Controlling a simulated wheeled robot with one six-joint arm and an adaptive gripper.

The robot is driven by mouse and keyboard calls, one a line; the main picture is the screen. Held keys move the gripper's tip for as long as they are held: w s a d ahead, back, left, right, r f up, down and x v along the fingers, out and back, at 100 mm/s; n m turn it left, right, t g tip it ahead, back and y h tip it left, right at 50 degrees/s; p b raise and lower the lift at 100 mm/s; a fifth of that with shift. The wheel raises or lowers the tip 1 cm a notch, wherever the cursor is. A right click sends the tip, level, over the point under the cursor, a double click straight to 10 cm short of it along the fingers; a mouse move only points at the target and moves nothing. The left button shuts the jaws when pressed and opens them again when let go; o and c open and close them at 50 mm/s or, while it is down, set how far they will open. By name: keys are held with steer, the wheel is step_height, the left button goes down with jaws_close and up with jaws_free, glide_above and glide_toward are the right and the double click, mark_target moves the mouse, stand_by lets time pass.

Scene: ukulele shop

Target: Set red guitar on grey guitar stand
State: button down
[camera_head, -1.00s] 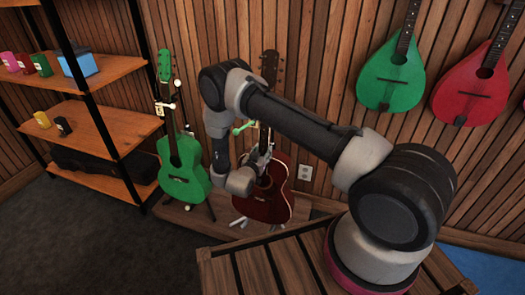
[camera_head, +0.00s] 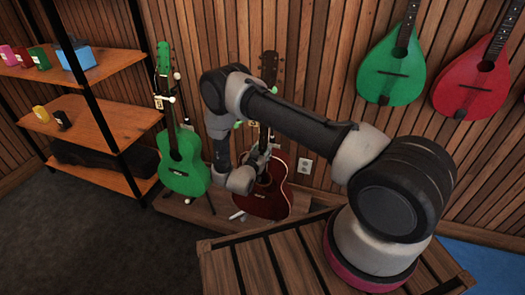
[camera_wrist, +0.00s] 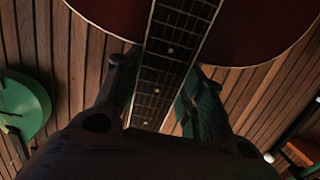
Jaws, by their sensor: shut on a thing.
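The red guitar (camera_head: 270,196) stands nearly upright by the wood-panelled wall in the head view, its dark headstock showing above my arm. My gripper (camera_head: 262,155) is shut on its neck. In the wrist view, the fingers of my gripper (camera_wrist: 157,85) lie on either side of the fretted neck, and the red body (camera_wrist: 105,14) fills the top. Pale legs of the grey guitar stand (camera_head: 238,214) show at the guitar's lower left. The guitar and my arm hide most of the stand, so I cannot tell whether the guitar rests on it.
A green guitar (camera_head: 184,165) stands on another stand to the left, close to my wrist. Both are at a low wooden platform (camera_head: 190,209). Shelves (camera_head: 107,126) with small items are at far left. Green (camera_head: 391,75) and red (camera_head: 474,84) teardrop-shaped instruments hang on the wall.

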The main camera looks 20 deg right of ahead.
steer(key=shift+r, duration=0.1)
steer(key=c, duration=0.8)
jaws_free()
steer(key=shift+s, duration=0.1)
